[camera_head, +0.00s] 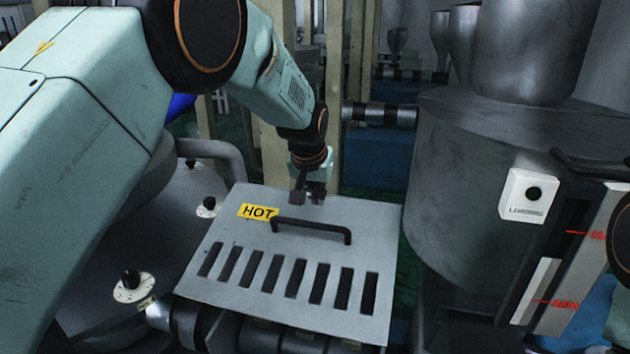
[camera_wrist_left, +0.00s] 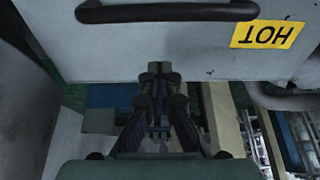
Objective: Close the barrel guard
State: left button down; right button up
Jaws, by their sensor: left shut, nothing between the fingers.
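The barrel guard (camera_head: 337,223) is a grey metal plate with several slots, a black handle (camera_head: 311,231) and a yellow HOT label (camera_head: 258,212). It lies tilted over dark barrel parts (camera_head: 258,334) in the head view. My left gripper (camera_head: 316,198) is shut and empty at the guard's far edge, beyond the handle. In the left wrist view the fingertips (camera_wrist_left: 160,68) meet or overlap the plate's edge; I cannot tell if they touch. The guard (camera_wrist_left: 190,48), handle (camera_wrist_left: 167,11) and label (camera_wrist_left: 267,34) fill the top there. My right gripper is not in view.
A large metal hopper vessel (camera_head: 470,190) stands to the right, with a white box (camera_head: 528,196) and a level gauge (camera_head: 577,260). Beige posts (camera_head: 274,120) stand behind the guard.

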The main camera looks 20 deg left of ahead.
aim_at(315, 238)
pick_arm(q)
jog(key=x, duration=0.3)
jog(key=shift+w+d+r, duration=0.1)
jog(key=shift+w+d, duration=0.05)
jog(key=shift+d, duration=0.1)
jog(key=s, duration=0.2)
jog(key=s+p, duration=0.1)
jog(key=shift+s+a+r, duration=0.15)
jog(key=shift+s+a, duration=0.15)
jog(key=shift+s, duration=0.3)
jog(key=shift+d+f, duration=0.25)
jog(key=shift+f, duration=0.1)
jog(key=shift+a, duration=0.1)
